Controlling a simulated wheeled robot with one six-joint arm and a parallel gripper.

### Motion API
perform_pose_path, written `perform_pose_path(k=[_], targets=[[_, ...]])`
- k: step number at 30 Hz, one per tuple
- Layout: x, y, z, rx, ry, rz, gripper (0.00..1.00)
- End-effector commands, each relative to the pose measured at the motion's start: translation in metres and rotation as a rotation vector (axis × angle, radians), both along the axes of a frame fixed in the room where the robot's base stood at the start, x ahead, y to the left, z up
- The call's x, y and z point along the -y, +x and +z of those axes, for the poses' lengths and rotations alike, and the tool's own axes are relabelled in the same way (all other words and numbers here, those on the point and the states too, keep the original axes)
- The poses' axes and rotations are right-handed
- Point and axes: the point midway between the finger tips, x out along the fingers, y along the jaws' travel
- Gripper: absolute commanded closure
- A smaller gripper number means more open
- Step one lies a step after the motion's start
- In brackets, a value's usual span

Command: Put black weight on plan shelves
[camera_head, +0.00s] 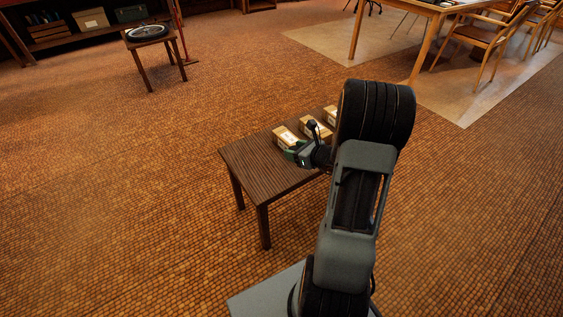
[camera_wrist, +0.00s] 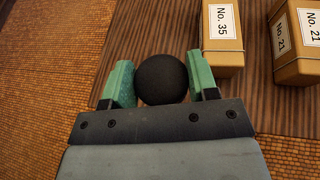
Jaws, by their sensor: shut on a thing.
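The black weight (camera_wrist: 162,80) is a round, dark ball in the wrist view. My gripper (camera_wrist: 158,72) has its two green fingers on either side of it and is shut on it. In the head view my gripper (camera_head: 302,151) is over the small brown table, by the nearest carton; the weight cannot be told clearly there. Dark shelves (camera_head: 70,37) holding boxes stand against the back at the top left, far from my gripper; they look like the plan shelves.
The small table (camera_head: 250,165) bears several labelled cartons, among them No. 35 (camera_wrist: 212,62) and No. 21 (camera_wrist: 300,72) right of the weight. A stool (camera_head: 150,45) with a round object stands before the shelves. A large table (camera_head: 430,12) and chairs are top right. Open floor lies left.

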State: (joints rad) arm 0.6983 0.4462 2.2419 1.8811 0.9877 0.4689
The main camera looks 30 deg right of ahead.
Motion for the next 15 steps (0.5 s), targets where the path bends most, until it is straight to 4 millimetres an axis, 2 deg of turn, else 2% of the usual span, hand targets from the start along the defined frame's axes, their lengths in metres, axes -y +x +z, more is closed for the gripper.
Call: perform_pose_path(k=[1,4,9,15], targets=[[-0.007,0.013,-0.010,0.003,0.000,0.007,0.86],[-0.017,0.032,-0.022,0.002,0.002,0.005,0.86],[-0.024,0.051,-0.048,0.002,0.001,0.002,0.86],[-0.029,0.063,-0.060,0.003,-0.001,0.001,0.86]])
